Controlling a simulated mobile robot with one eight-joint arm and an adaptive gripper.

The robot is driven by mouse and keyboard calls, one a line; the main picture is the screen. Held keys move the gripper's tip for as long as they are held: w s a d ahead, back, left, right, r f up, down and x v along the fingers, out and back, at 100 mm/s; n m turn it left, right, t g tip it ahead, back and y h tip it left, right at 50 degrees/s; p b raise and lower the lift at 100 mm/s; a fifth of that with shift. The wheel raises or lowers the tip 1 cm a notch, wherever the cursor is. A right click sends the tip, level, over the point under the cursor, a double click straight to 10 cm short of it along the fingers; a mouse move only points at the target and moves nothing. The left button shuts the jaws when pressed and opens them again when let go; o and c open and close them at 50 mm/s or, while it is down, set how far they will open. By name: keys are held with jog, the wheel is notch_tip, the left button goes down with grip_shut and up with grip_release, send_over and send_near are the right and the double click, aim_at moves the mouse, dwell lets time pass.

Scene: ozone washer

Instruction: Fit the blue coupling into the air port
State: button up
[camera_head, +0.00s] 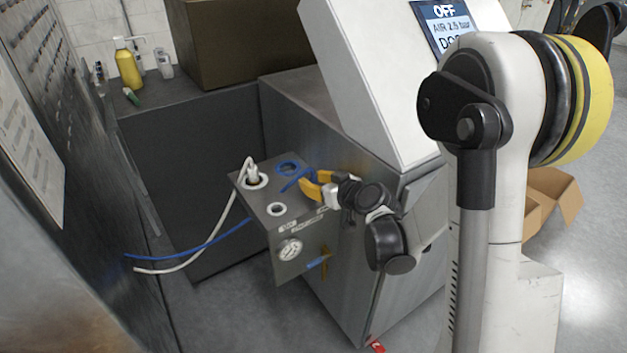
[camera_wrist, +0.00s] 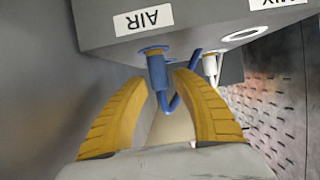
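The blue coupling (camera_wrist: 158,70) is upright between my fingertips in the wrist view, with its blue hose bending beside it. My gripper (camera_wrist: 163,82) has its yellow fingers closed around it. In the head view my gripper (camera_head: 312,187) is over the right part of the grey port box (camera_head: 300,249). The air port shows as a blue ring (camera_head: 288,168) on the box top, just left of and behind my fingers. The AIR label (camera_wrist: 142,19) is on the box. The coupling overlaps the ring in the wrist view; I cannot tell whether it is inside it.
A white coupling (camera_head: 253,175) stands in another port. A gauge (camera_head: 290,249) is on the box front. The steel washer cabinet (camera_head: 335,150) is close behind my gripper. A yellow bottle (camera_head: 128,68) stands on the back counter.

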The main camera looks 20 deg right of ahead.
jog(key=shift+r, duration=0.1)
jog(key=shift+s+d+r, duration=0.1)
jog(key=shift+s+r, duration=0.15)
jog(key=s+r+m+g+h+p, duration=0.1)
jog(key=s+r+g, duration=0.1)
jog(key=s, duration=0.7)
jog(key=s+r+m+g+h+p, duration=0.1)
jog(key=s+r, duration=0.4)
jog(key=s, duration=0.5)
jog(key=s+r+m+g+h+p, duration=0.1)
jog(key=s+r+g+h, duration=0.1)
jog(key=s, duration=0.8)
jog(key=shift+s+a+r+m+g+p, duration=0.25)
jog(key=shift+r+g, duration=0.25)
jog(key=shift+r, duration=0.4)
